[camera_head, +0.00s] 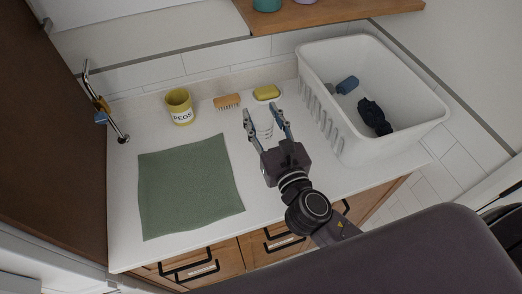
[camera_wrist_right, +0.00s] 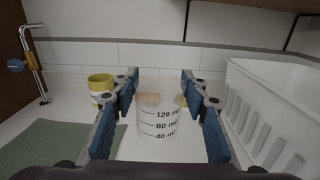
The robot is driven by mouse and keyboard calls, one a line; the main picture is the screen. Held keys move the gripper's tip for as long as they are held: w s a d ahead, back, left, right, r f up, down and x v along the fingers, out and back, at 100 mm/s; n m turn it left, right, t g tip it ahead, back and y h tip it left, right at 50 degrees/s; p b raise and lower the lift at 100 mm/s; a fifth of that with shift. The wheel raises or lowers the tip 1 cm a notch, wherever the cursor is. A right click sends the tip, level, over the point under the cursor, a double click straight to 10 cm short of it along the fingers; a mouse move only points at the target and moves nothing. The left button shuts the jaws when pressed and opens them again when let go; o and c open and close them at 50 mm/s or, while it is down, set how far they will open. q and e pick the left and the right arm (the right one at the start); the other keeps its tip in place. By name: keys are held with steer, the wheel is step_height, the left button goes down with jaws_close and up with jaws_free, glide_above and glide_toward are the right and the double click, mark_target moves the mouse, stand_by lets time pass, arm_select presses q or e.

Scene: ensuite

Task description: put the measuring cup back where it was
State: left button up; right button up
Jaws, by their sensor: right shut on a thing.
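The measuring cup (camera_head: 263,127) is clear with dark volume marks, which read 120, 80 and 40 ml in the right wrist view (camera_wrist_right: 159,124). My right gripper (camera_head: 263,114) is shut on it, with one blue-padded finger on each side of the cup. The cup is upright over the white counter, in front of the yellow soap and left of the white basket. I cannot tell whether its base touches the counter. My left gripper is not in view.
A yellow PEGS pot (camera_head: 179,107), a wooden brush (camera_head: 227,102) and yellow soap (camera_head: 267,93) stand along the back. A green cloth (camera_head: 188,187) covers the left counter. The white basket (camera_head: 350,146) at right holds dark items. Bare counter (camera_head: 222,127) lies between cloth and cup.

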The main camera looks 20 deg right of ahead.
mark_target(262, 136)
step_height(262, 136, down, 8)
steer(key=shift+r+b, duration=0.25)
steer(key=shift+b, duration=0.85)
step_height(262, 136, down, 2)
steer(key=shift+w+f+b, duration=0.1)
steer(key=shift+f+b, duration=0.1)
steer(key=shift+b, duration=0.15)
step_height(262, 136, down, 4)
steer(key=shift+r+b, duration=0.25)
steer(key=shift+b, duration=0.45)
steer(key=shift+f, duration=0.2)
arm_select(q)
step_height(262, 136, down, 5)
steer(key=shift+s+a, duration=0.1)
arm_select(e)
steer(key=o, duration=1.2)
steer(key=shift+f, duration=0.15)
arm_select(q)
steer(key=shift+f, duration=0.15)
